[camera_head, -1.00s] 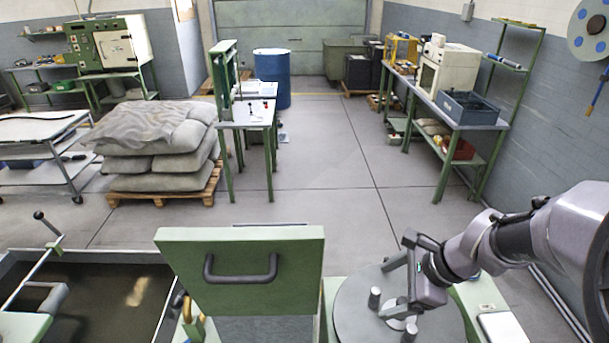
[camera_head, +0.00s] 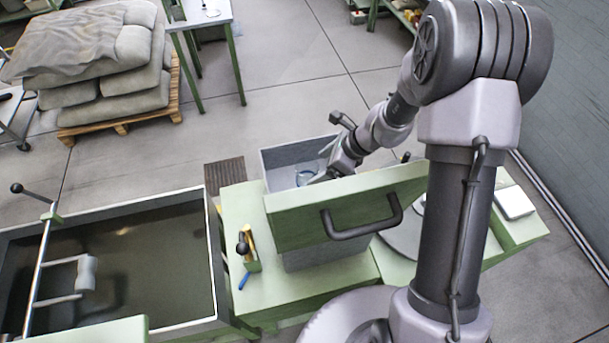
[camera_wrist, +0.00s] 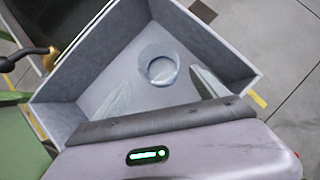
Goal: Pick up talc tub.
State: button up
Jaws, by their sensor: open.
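A clear, round tub (camera_wrist: 158,66), which looks like the talc tub, stands on the floor of a grey open-topped bin (camera_wrist: 95,45). In the head view the tub (camera_head: 304,177) shows partly, inside the bin (camera_head: 292,154) behind the green handled panel. My gripper (camera_wrist: 160,92) is open, its two pale fingers reaching into the bin. In the wrist view the tub lies just beyond and between the fingertips, apart from them. In the head view my gripper (camera_head: 325,174) is over the bin beside the tub, partly hidden by the panel.
The green panel with a dark handle (camera_head: 362,217) rises at the bin's near side. A dark liquid-filled tank (camera_head: 120,260) is to the left. A yellow-handled tool (camera_head: 249,248) stands on the green bench (camera_head: 285,293).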

aim_at(302, 175)
jog(key=x, duration=0.6)
jog(key=b+x, duration=0.1)
jog(key=x, duration=0.2)
jog(key=shift+w+a+r, duration=0.15)
jog(key=shift+w+a, duration=0.2)
jog(key=shift+a, duration=0.05)
jog(key=shift+s+d+r, duration=0.1)
jog(key=shift+s+d, duration=0.05)
jog(key=shift+c, duration=0.6)
jog(key=c, duration=1.3)
